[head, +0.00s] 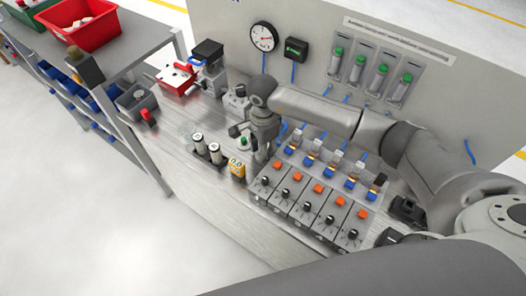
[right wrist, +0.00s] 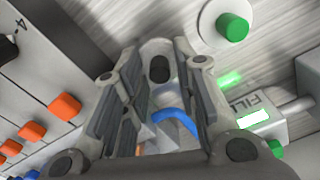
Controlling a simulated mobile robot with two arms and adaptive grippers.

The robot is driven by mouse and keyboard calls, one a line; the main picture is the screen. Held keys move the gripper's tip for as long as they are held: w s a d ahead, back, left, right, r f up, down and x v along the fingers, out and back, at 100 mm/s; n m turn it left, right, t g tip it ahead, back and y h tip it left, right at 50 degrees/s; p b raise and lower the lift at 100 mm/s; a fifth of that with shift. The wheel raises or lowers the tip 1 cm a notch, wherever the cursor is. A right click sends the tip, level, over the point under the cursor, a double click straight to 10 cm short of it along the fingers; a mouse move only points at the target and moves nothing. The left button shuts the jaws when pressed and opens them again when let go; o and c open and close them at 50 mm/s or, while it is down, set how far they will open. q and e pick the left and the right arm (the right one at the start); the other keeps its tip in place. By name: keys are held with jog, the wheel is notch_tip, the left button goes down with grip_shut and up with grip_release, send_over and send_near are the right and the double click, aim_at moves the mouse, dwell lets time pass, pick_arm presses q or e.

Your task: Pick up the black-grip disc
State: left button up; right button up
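The black-grip disc (right wrist: 158,70) shows in the right wrist view as a pale round piece with a dark oval grip. It lies between and beyond the fingertips of my right gripper (right wrist: 155,62). The fingers stand apart, one on each side of it, and I cannot tell whether they touch it. The disc is hidden there behind the gripper. My left gripper is not in view.
A pale disc with a green grip (right wrist: 232,27) lies close on the right in the wrist view, near a FILL unit (right wrist: 255,115). Control boxes with orange buttons (head: 318,188), silver cylinders (head: 215,154) and a yellow-black item (head: 237,170) stand around the gripper.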

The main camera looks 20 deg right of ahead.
grip_shut()
jog(key=shift+r, duration=0.2)
